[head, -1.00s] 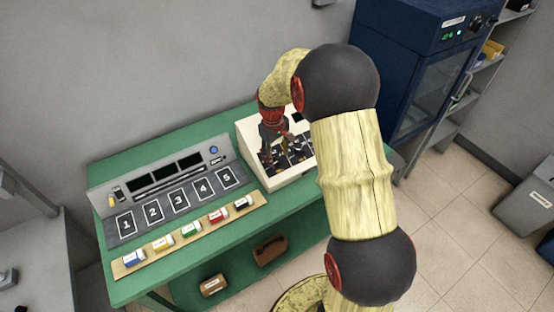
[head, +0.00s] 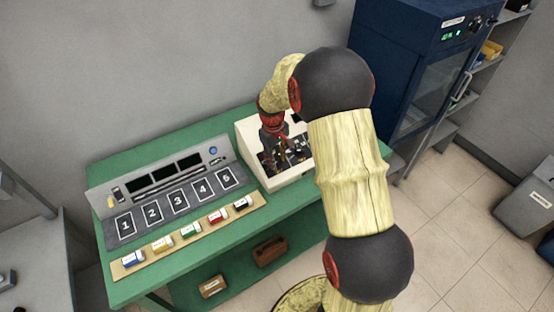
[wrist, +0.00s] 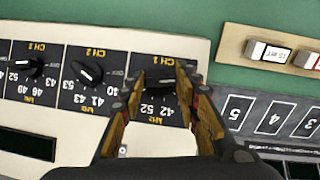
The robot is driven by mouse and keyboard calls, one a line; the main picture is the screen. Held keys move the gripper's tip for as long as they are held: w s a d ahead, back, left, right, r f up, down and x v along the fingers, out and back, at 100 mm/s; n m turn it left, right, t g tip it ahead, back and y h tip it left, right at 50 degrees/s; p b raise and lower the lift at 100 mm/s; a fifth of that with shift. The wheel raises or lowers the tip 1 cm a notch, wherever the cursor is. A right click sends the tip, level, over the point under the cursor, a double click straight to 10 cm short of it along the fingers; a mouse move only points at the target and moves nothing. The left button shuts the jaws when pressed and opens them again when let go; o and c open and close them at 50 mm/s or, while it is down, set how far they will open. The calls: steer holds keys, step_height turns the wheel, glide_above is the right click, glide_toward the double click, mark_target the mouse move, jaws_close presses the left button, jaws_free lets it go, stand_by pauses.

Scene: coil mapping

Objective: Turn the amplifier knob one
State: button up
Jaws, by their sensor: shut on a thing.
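The amplifier (head: 249,141) is a cream box with a dark sloped panel, at the right of the green bench in the head view. In the wrist view its cream panel (wrist: 120,20) shows upside down with three black knobs in a row. My gripper (wrist: 160,78) is over the knob labelled CH 1, its two fingers on either side of it and shut on it. That knob (wrist: 158,88) is partly hidden between the fingertips. The CH 2 knob (wrist: 88,72) and the CH 3 knob (wrist: 29,67) are free to its left. In the head view my arm hides part of the amplifier.
A grey console (head: 105,199) with numbered slots 1 to 5 stands left of the amplifier. A tan strip (head: 150,252) with several coloured coils lies in front of it. A blue cabinet (head: 400,75) stands at the right.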

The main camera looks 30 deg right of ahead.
steer(key=c, duration=0.4)
steer(key=m+y+p, duration=0.1)
steer(key=m+p, duration=0.1)
steer(key=m, duration=0.1)
steer(key=shift+d+r+y, duration=0.1)
steer(key=shift+d+y, duration=0.1)
steer(key=shift+y, duration=0.2)
steer(key=m+y, duration=0.1)
steer(key=m, duration=0.2)
steer(key=shift+m+y+p, duration=0.3)
steer(key=shift+y+p, duration=0.05)
steer(key=shift+y, duration=0.05)
steer(key=m+y, duration=0.1)
steer(key=m, duration=0.1)
steer(key=m+t, duration=0.1)
steer(key=m, duration=0.1)
steer(key=shift+s+d+f+t+y, duration=0.1)
steer(key=shift+d+f+t+y, duration=0.1)
steer(key=shift+t+y, duration=0.15)
steer(key=shift+m+t+y+b, duration=0.65)
steer(key=shift+m, duration=1.05)
